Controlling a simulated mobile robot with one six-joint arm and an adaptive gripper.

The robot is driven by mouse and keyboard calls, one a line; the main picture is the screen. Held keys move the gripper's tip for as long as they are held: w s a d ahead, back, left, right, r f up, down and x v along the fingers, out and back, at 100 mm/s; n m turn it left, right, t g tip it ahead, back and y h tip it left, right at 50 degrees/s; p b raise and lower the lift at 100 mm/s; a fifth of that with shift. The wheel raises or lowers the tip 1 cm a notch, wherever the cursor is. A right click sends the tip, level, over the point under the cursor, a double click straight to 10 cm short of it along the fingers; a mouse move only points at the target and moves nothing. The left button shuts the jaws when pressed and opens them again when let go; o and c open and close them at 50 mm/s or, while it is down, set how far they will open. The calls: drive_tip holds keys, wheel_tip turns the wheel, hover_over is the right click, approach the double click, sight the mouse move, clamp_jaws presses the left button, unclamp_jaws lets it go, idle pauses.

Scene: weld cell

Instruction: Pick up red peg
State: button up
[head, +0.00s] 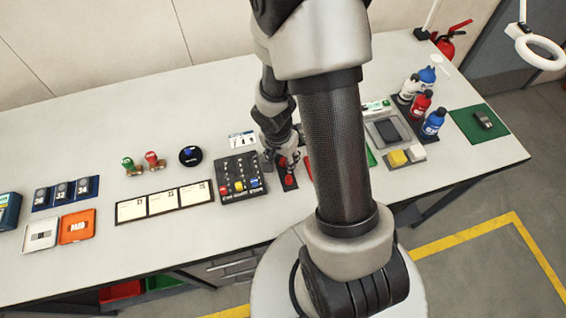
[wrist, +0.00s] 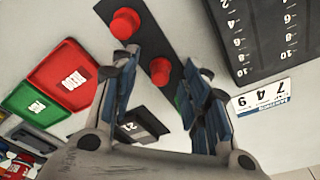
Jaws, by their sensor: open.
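Two red pegs stand on a narrow dark board. The nearer one (head: 289,181) shows in the head view, and the wrist view shows one peg (wrist: 125,22) near the board's far end and another (wrist: 160,70) further along it. My gripper (wrist: 163,72) is open, its fingertips on either side of the second peg in the wrist view. I cannot tell whether they touch it. In the head view my gripper (head: 284,158) is low over the dark board (head: 287,189), and my arm partly hides the area.
A black slider panel (head: 238,178) stands close on the left, also in the wrist view (wrist: 270,45). A red tray (wrist: 70,75) and a green tray (wrist: 38,106) lie on the other side. Bottles (head: 421,104) stand further right.

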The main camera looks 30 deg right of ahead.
drive_tip(key=c, duration=0.9)
drive_tip(key=shift+r, duration=0.1)
